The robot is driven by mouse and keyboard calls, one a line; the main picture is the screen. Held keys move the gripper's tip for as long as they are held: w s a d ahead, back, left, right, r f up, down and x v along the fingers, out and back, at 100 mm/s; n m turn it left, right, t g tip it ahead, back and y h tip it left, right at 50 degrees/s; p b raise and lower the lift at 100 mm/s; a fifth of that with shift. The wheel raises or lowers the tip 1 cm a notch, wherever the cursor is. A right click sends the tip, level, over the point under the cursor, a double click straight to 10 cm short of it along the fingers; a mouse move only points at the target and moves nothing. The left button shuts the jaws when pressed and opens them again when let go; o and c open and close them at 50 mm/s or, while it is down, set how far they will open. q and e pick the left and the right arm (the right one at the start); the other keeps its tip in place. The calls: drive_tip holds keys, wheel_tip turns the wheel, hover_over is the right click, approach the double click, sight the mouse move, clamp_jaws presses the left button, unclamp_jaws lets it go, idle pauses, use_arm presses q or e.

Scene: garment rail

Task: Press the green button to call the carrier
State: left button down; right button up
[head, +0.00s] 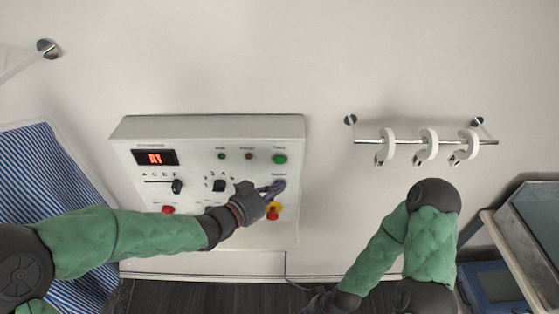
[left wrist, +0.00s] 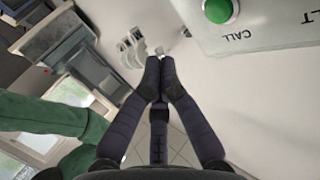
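The green button (head: 280,159) is at the upper right of the white control panel (head: 205,130). It also shows at the top of the left wrist view (left wrist: 218,10), above the printed word CALL. My left gripper (head: 279,186) is in front of the panel, just below the green button in the head view. In the left wrist view its two fingertips (left wrist: 160,64) are together with nothing between them, and the button is up and to the right, apart from them. My right gripper is at the bottom edge of the head view, mostly cut off.
The panel also bears a red display (head: 155,157), a black knob (head: 219,185), a red button (head: 168,209) and a red-and-yellow stop button (head: 273,211). A rail (head: 405,142) with white hooks is on the wall to the right. Striped cloth (head: 40,160) hangs at left.

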sight(280, 160)
use_arm(q)
drive_tip(key=w, duration=0.6)
drive_tip(key=shift+w+p, duration=0.35)
drive_tip(key=shift+w, duration=0.1)
idle(1.1)
drive_tip(key=shift+w, duration=0.35)
